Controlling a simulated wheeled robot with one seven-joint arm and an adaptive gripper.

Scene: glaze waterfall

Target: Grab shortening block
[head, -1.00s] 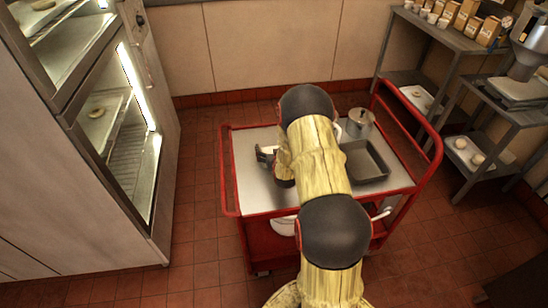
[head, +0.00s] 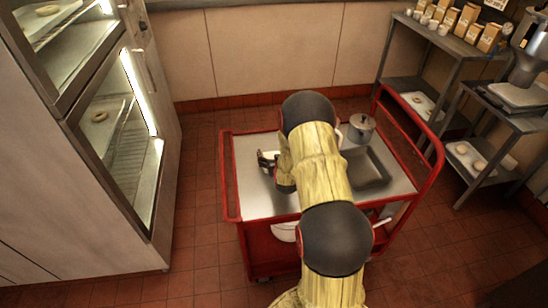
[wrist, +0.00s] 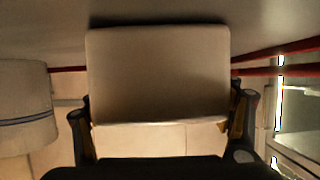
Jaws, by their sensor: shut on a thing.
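The shortening block (wrist: 158,75), a pale cream slab with rounded corners, fills the middle of the wrist view. My gripper (wrist: 162,130) is shut on it, with one dark finger at each side of its near end. In the head view, my gripper (head: 267,160) is over the left part of the red cart's white top (head: 255,195). Only a small pale bit of the block shows there; my arm and gripper hide the rest. I cannot tell whether the block still touches the cart top.
A lidded metal pot (head: 361,129) and a dark rectangular pan (head: 366,168) stand on the cart, right of my arm. The cart's raised red handle (head: 432,165) is at right. A lit glass cabinet (head: 115,125) stands left, and steel shelves (head: 450,45) stand at back right.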

